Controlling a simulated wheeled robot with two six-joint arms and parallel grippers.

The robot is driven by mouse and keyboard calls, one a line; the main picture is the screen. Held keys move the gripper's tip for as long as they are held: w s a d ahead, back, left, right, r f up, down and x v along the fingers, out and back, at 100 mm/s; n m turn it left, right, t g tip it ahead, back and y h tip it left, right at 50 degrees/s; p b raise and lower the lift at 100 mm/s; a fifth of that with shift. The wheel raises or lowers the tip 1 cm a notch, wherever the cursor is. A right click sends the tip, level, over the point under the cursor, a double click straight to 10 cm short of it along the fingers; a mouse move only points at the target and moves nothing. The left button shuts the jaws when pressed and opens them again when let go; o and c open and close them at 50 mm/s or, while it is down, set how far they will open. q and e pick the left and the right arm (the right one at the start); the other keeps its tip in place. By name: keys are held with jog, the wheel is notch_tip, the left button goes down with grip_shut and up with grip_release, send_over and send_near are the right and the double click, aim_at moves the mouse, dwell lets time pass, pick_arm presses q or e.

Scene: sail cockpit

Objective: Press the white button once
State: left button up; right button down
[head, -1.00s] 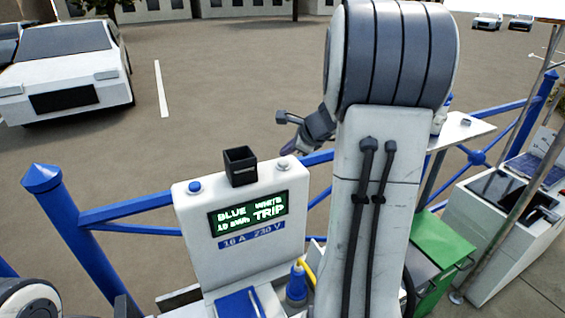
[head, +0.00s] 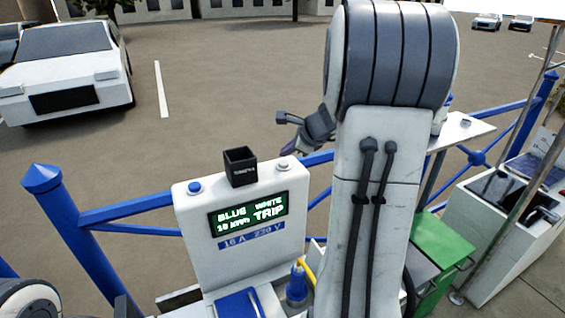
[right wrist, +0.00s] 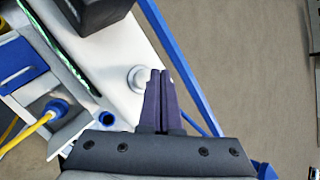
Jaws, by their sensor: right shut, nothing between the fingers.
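The white button (head: 283,164) sits on the top right of a white power pedestal (head: 250,262). In the right wrist view the white button (right wrist: 136,78) is a round pale knob just left of my fingertips. My right gripper (head: 287,150) is shut and empty, above and close by the white button in the head view. Its two purple fingers (right wrist: 160,72) lie together in the wrist view. Whether they touch the button cannot be told. My left gripper is not in view.
A blue button (head: 195,187) is at the pedestal's top left. A black open box (head: 241,167) stands between the buttons. A green display (head: 248,213) reads BLUE, WHITE, TRIP. A blue plug (head: 297,284) with a yellow cable is below. Blue railing (head: 130,208) runs behind.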

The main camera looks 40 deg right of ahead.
aim_at(287, 164)
jog(key=shift+f, duration=0.1)
dwell(0.4)
jog(key=shift+f+b, duration=0.3)
jog(key=shift+b, duration=0.15)
jog(key=shift+f+b, duration=0.55)
dwell(0.5)
jog(key=shift+r, duration=0.1)
jog(key=shift+r+p, duration=0.85)
jog(key=shift+r, duration=0.1)
notch_tip(287, 164, up, 5)
jog(key=p, duration=0.4)
jog(key=shift+p, duration=0.3)
